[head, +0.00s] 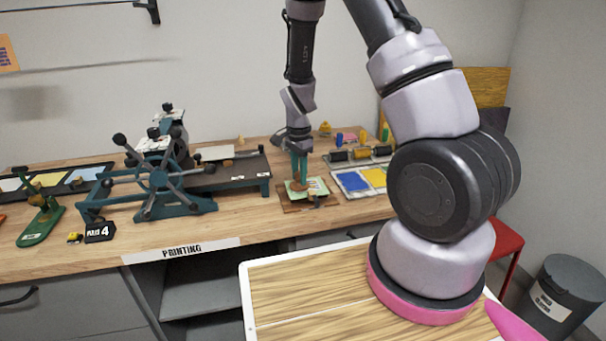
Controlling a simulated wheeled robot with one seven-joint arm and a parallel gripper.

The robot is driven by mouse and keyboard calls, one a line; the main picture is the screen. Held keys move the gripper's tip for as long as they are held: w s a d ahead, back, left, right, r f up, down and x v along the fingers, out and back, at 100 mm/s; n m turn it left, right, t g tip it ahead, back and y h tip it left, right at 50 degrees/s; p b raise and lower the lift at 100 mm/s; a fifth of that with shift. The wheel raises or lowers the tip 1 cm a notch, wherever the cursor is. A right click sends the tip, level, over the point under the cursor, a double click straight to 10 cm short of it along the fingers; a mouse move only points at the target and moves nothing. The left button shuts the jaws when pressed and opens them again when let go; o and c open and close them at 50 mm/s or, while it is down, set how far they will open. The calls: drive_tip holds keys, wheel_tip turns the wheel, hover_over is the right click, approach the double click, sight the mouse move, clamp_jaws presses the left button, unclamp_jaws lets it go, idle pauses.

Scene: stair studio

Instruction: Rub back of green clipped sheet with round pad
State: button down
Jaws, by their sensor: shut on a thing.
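The green clipped sheet (318,186) lies on a small brown board (290,205) on the printing bench. A dark clip (319,200) shows at the sheet's front edge. My gripper (299,178) points straight down over the left part of the sheet, its teal fingers shut on the round pad (298,186), which looks brown. The pad is at the sheet, but I cannot tell whether it presses on it. The fingers and pad hide part of the sheet.
A teal press with a spoked wheel (158,180) stands left of the sheet. A tray with blue and yellow ink (352,183) and a rack of rollers (360,155) are close on the right. A green tool (40,225) stands far left. Bare bench (235,215) lies in front of the press.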

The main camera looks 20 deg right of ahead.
drive_tip(key=shift+a, duration=0.45)
drive_tip(key=shift+d, duration=3)
drive_tip(key=shift+a, duration=1.05)
drive_tip(key=shift+a, duration=0.1)
drive_tip(key=shift+a, duration=1.85)
drive_tip(key=shift+r, duration=3.55)
